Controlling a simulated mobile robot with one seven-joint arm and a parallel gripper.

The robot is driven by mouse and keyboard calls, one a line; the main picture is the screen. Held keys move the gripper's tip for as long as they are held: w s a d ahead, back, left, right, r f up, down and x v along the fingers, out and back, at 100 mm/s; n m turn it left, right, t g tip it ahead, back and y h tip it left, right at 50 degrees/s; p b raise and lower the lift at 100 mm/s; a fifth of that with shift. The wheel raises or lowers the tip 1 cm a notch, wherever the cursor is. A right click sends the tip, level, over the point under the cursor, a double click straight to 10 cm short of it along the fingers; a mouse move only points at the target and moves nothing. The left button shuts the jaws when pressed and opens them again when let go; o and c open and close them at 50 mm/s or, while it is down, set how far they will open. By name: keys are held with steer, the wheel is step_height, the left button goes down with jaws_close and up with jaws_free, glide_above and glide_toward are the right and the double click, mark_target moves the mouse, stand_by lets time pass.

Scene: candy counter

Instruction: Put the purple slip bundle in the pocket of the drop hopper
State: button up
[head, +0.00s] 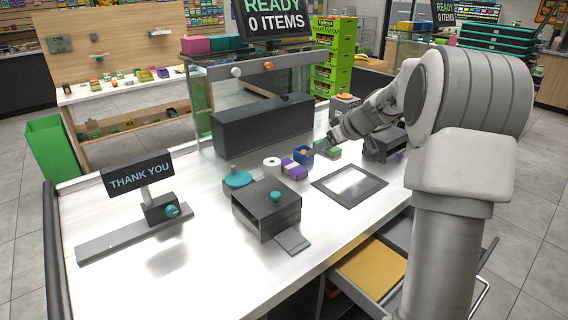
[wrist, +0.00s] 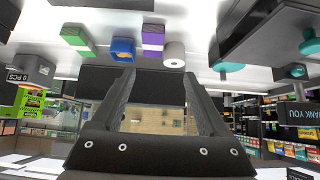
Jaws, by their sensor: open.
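The purple slip bundle (head: 294,170) lies on the white counter, between a white roll and a blue item; it also shows in the wrist view (wrist: 153,38). My gripper (head: 322,146) is above the counter near the blue and green items, right of the bundle. In the wrist view its two fingers (wrist: 158,78) are apart, with nothing between them. A dark box (head: 268,208) with a teal knob on top and a grey flap in front stands nearer on the counter. Another dark box (head: 385,146) is partly hidden by my arm. I cannot tell for certain which is the drop hopper.
A blue item (head: 302,154), a green item (head: 333,152) and a white roll (head: 271,165) stand close around the bundle. A dark framed plate (head: 349,185) lies to the right. A thank-you sign (head: 139,176) stands at the left. Bare counter lies front left.

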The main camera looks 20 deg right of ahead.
steer(key=d+f, duration=0.1)
steer(key=d, duration=0.1)
glide_toward(295, 167)
steer(key=x, duration=0.3)
steer(key=shift+f+p, duration=0.3)
steer(key=shift+f, duration=0.2)
steer(key=shift+a+r+p+x, duration=0.1)
steer(key=shift+p+x, duration=0.1)
steer(key=shift+x, duration=1.15)
steer(key=shift+a+r+p+x, duration=0.1)
steer(key=shift+p+x, duration=0.05)
steer(key=shift+x, duration=1.2)
steer(key=shift+w, duration=0.15)
steer(key=c, duration=1.1)
jaws_close()
steer(key=shift+r, duration=0.1)
steer(key=shift+r, duration=0.1)
